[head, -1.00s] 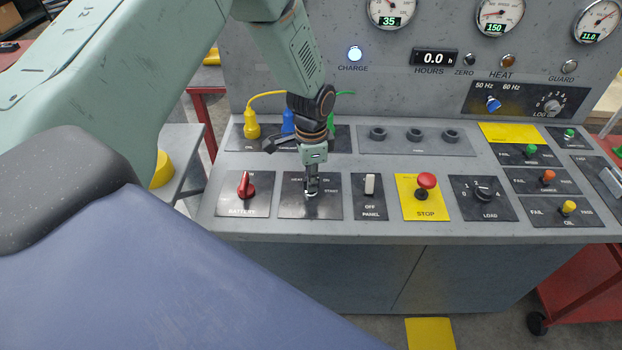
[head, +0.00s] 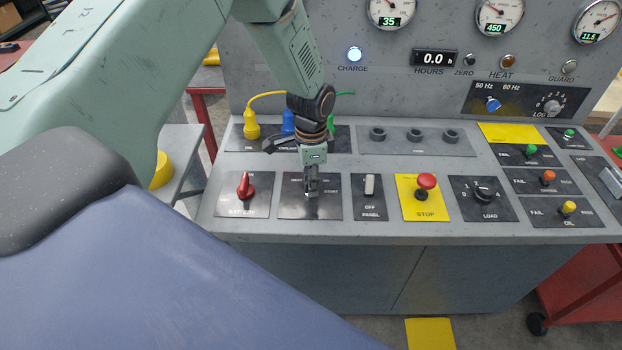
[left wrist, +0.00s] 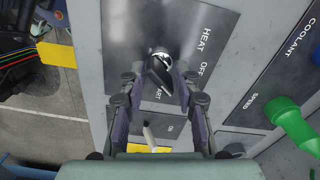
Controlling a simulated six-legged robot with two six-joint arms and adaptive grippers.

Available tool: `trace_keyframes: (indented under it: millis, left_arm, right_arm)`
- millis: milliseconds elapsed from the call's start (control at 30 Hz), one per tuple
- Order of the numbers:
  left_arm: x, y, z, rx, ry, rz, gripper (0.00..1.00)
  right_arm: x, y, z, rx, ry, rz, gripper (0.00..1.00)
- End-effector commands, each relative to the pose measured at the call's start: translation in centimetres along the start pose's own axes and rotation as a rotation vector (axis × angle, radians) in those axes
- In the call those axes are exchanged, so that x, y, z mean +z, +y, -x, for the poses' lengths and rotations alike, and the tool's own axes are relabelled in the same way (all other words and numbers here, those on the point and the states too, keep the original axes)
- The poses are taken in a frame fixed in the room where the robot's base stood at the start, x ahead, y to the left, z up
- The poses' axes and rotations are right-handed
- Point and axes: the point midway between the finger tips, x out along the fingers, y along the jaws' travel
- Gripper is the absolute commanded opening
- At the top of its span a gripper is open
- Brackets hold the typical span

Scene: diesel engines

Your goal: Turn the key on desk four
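The key (left wrist: 162,72) is dark, with a shiny collar, in a dark key panel (head: 297,208) labelled HEAT, ON and START on the sloping desk. My left gripper (head: 312,188) points down over this panel and hides much of the key in the head view. In the left wrist view my left gripper (left wrist: 161,82) has its two fingers apart, one on each side of the key, with a gap showing beside it. OFF and HEAT show right of the key there. My right gripper is not in view.
A red battery switch (head: 245,186) is close left of the key panel. A white panel switch (head: 369,185) and a red stop button (head: 427,182) are to the right. Yellow (head: 251,126) and blue (head: 288,122) plugs stand behind the gripper.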

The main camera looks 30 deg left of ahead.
Motion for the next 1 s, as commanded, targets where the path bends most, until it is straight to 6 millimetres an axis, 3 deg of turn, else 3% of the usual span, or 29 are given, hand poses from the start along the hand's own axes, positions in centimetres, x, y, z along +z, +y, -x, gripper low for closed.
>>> trace_keyframes:
  millis: [233, 700, 1000]
  left_arm:
    - [-0.1, -0.1, 1.8, -0.003, 0.003, 0.001, 0.32]
    - [-0.1, -0.1, 10.5, -0.002, 0.002, 0.001, 0.32]
    - [0.0, 0.0, 12.0, 0.001, 0.000, 0.000, 0.32]
  right_arm:
    - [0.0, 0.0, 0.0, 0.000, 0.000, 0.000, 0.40]
    - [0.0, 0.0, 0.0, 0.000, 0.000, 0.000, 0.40]
    - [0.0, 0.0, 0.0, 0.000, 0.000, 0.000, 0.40]
